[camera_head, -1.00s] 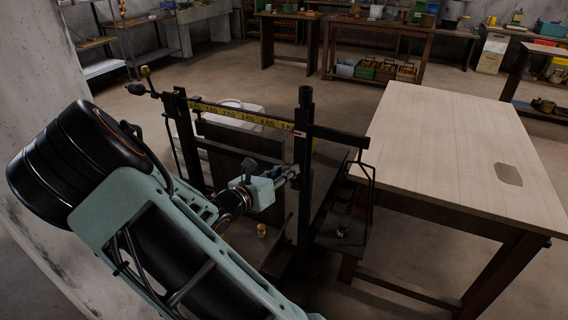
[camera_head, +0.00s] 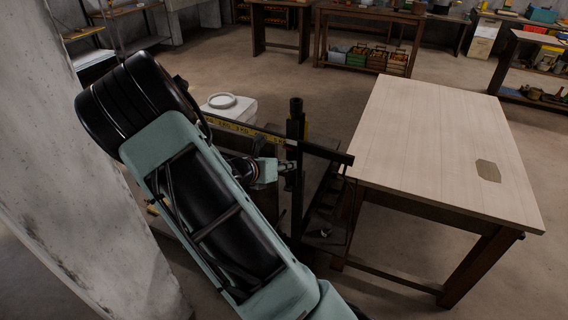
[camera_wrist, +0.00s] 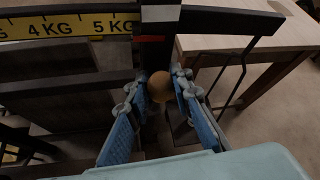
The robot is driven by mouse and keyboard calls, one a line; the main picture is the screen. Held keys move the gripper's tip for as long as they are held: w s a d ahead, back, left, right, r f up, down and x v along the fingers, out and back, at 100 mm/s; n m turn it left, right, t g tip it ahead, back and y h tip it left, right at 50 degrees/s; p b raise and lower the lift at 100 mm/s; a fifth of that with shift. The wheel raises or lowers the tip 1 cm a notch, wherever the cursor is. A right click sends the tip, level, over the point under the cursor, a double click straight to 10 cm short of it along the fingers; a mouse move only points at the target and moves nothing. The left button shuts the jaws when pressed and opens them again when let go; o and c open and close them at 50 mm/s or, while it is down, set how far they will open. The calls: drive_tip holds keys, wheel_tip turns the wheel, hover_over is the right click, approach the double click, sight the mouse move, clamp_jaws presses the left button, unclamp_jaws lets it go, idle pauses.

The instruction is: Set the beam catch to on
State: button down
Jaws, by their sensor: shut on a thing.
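The beam scale's yellow marked beam (camera_head: 262,135) runs left of its dark upright post (camera_head: 296,128). Its "4 KG" and "5 KG" marks (camera_wrist: 75,26) show in the wrist view. A round tan knob (camera_wrist: 159,86), seemingly the beam catch's, sits in front of the post, between the two blue finger pads. My gripper (camera_wrist: 160,92) is shut on this knob. In the head view my gripper (camera_head: 284,168) is at the post, below the beam. My arm hides the left part of the scale. I cannot tell the catch's setting.
A pale-topped wooden table (camera_head: 430,130) stands close on the right of the scale. A concrete pillar (camera_head: 90,190) stands close on the left of my arm. A white container (camera_head: 235,106) is behind the beam. Open floor lies behind the scale.

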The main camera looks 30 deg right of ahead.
idle(0.3)
drive_tip(key=c, duration=1.7)
unclamp_jaws()
drive_tip(key=shift+a, duration=0.1)
drive_tip(key=shift+s+a+r, duration=0.1)
drive_tip(key=shift+a+r, duration=0.1)
drive_tip(key=shift+a, duration=0.1)
drive_tip(key=v, duration=1.1)
drive_tip(key=shift+s, duration=0.15)
